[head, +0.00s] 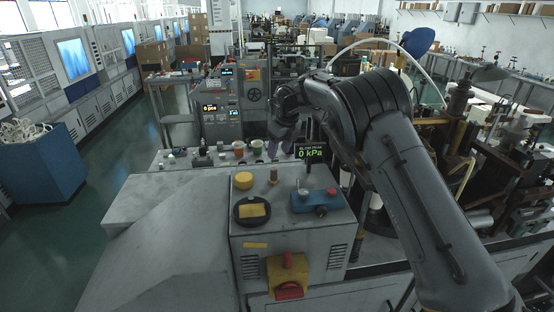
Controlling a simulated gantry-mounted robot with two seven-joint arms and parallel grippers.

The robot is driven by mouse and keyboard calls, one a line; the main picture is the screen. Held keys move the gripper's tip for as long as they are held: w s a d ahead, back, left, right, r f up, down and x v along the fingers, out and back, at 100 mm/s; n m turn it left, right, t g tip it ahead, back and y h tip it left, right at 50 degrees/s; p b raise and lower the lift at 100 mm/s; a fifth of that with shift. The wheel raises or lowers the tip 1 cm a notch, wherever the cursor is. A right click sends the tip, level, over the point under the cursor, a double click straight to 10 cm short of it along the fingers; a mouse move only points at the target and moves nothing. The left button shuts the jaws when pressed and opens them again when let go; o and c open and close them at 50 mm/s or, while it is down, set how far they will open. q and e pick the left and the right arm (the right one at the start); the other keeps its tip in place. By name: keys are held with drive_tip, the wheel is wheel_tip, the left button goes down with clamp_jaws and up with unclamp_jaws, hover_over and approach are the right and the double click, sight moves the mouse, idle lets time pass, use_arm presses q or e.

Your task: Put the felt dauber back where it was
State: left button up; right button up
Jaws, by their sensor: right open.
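My right arm reaches in from the lower right, and its gripper (275,146) points down over the back ledge, beside the cups. The gripper is open; its fingertips are small and dark, and I see nothing held between them. I cannot tell for certain which thing is the felt dauber. A small brown upright piece (273,176) stands on the grey machine top, in front of the gripper, and may be it. A black round dish with a yellow pad (252,208) lies nearer. My left gripper is not in view.
A yellow round piece (243,181) and a blue device with a red knob (319,201) share the machine top. Several small cups and fittings, including an orange-rimmed cup (238,149), stand on the back ledge. A "0 kPa" display (310,153) is right of the gripper.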

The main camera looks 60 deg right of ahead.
drive_tip(key=shift+v, duration=0.8)
